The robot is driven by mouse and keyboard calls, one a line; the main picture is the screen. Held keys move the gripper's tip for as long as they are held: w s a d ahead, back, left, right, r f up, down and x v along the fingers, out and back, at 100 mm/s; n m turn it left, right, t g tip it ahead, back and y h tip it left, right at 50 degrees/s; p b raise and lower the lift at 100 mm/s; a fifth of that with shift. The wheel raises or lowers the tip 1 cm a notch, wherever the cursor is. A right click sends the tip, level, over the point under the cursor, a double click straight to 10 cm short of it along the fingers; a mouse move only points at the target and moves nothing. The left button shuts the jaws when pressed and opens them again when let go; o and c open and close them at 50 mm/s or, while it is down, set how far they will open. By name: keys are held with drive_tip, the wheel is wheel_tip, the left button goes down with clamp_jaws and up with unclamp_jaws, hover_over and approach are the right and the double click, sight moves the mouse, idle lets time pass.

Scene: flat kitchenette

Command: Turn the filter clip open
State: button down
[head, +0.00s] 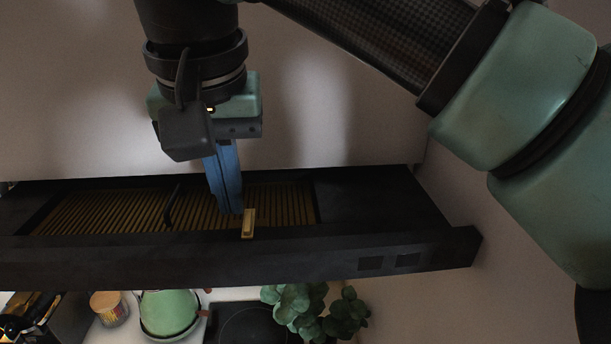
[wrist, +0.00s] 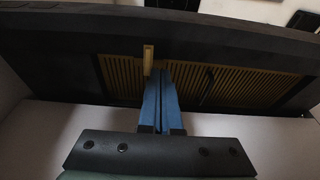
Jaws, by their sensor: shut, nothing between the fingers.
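The filter clip (head: 248,223) is a small yellow-brass tab at the front edge of the slatted filter (head: 290,203). In the wrist view the clip (wrist: 148,59) lies across the filter's edge, with its long side running from the dark frame onto the slats. My gripper (head: 230,211) has blue fingers pressed together with nothing between them. Its tips are right beside the clip, to its left in the head view. In the wrist view the fingertips (wrist: 160,68) are just right of the clip. I cannot tell whether they touch it.
The filter sits in a dark hood (head: 390,258) against a pale wall. A black handle (head: 171,205) stands up from the filter left of my fingers. Below are a green pot (head: 168,312), a jar (head: 109,308), a plant (head: 296,305) and a dark cooktop (head: 238,325).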

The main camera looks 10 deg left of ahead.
drive_tip(key=shift+f, duration=0.4)
drive_tip(key=shift+r, duration=0.2)
idle(0.4)
drive_tip(key=shift+d, duration=0.1)
idle(0.3)
